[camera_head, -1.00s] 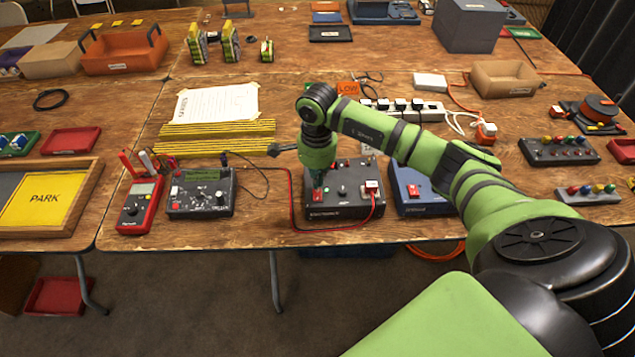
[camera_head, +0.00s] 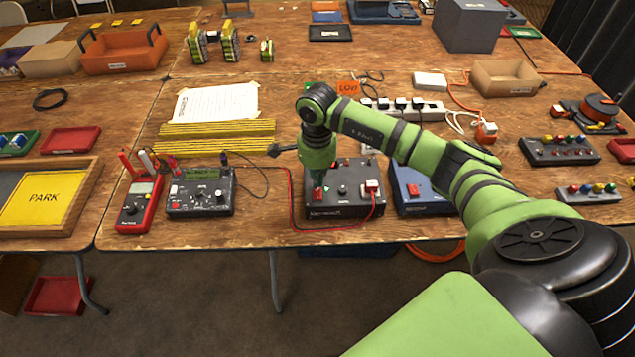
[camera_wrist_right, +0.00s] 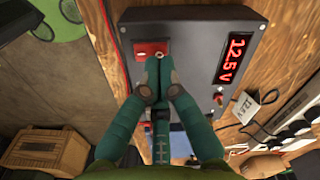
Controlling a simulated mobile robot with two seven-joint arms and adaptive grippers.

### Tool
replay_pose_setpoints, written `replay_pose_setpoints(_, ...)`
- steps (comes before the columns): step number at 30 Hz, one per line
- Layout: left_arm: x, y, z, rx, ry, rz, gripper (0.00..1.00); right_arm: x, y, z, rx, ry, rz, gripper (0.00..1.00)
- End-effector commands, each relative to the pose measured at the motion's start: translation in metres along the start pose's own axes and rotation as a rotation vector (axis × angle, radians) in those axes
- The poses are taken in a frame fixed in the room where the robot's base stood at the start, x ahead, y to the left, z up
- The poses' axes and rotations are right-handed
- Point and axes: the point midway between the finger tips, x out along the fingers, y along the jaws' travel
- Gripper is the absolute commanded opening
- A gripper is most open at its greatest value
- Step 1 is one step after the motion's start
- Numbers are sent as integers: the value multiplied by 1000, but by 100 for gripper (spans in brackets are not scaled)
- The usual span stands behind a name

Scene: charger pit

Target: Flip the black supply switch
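The black supply (camera_head: 345,207) is a dark box near the table's front edge. Its red rocker switch (camera_head: 317,196) is at the box's left front; it also shows in the right wrist view (camera_wrist_right: 149,47). My right gripper (camera_head: 319,183) points down at the switch. In the right wrist view its fingers (camera_wrist_right: 158,64) are together, with the tips right beside the switch and partly covering its edge. I cannot tell whether they touch it. No object shows between them. The lit red display (camera_wrist_right: 235,57) reads 12.5 V. My left gripper is not in view.
A blue box with a red switch (camera_head: 420,200) stands just right of the supply. A tester (camera_head: 200,192) and a red multimeter (camera_head: 139,203) are to the left. A red lead (camera_head: 292,200) loops around the supply's front. A power strip (camera_head: 405,109) lies behind.

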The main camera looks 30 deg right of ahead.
Motion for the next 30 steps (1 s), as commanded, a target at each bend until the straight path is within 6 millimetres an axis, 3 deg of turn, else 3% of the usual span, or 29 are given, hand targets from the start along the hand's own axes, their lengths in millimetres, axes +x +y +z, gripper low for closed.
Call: replay_pose_setpoints(30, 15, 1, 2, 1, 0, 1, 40, 16, 0, 0, 1, 1, 0, 0)
